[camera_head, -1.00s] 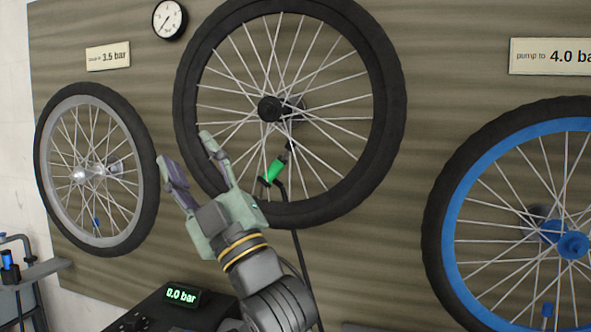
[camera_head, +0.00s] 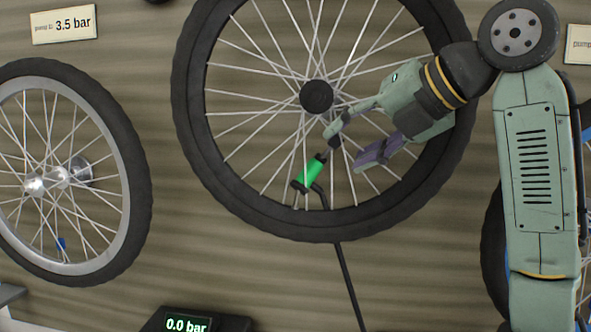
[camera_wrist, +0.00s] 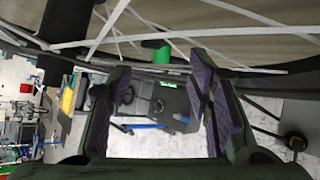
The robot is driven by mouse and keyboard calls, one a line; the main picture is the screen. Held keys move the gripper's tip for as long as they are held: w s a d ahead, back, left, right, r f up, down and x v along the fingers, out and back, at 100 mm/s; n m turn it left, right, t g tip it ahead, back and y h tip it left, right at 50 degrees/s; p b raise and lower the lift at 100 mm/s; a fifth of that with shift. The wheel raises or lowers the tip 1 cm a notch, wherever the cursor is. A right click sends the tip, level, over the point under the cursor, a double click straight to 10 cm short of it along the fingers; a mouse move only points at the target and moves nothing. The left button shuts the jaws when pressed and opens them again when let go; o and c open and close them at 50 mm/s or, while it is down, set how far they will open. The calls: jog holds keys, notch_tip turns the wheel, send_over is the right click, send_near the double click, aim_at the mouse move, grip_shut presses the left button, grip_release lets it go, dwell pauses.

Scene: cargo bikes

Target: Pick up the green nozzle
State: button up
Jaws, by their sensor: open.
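The green nozzle (camera_head: 309,174) has a black tip and a black lever. It sits tilted at the lower part of the middle black wheel (camera_head: 188,105), among the spokes, with a black hose (camera_head: 349,285) running down from it. My gripper (camera_head: 344,148) is open and empty, in front of the wheel just right of and above the nozzle, its fingers pointing left and down. In the wrist view the green nozzle (camera_wrist: 156,45) shows beyond the fingers, near the top middle, partly hidden by spokes. I cannot tell whether a finger touches it.
A silver-rimmed wheel (camera_head: 140,185) hangs at left under a "3.5 bar" sign (camera_head: 63,24). A display reading 0.0 bar (camera_head: 187,325) stands below. Thin spokes surround the nozzle closely. The striped wall board (camera_head: 150,30) is behind.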

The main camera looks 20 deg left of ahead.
aim_at(317, 167)
jog(key=x, duration=0.3)
jog(key=p+x, duration=0.1)
jog(key=x, duration=0.3)
jog(key=p+x, duration=0.1)
jog(key=x, duration=0.2)
jog(key=shift+s+a+f, duration=0.15)
jog(key=shift+f, duration=0.3)
grip_shut()
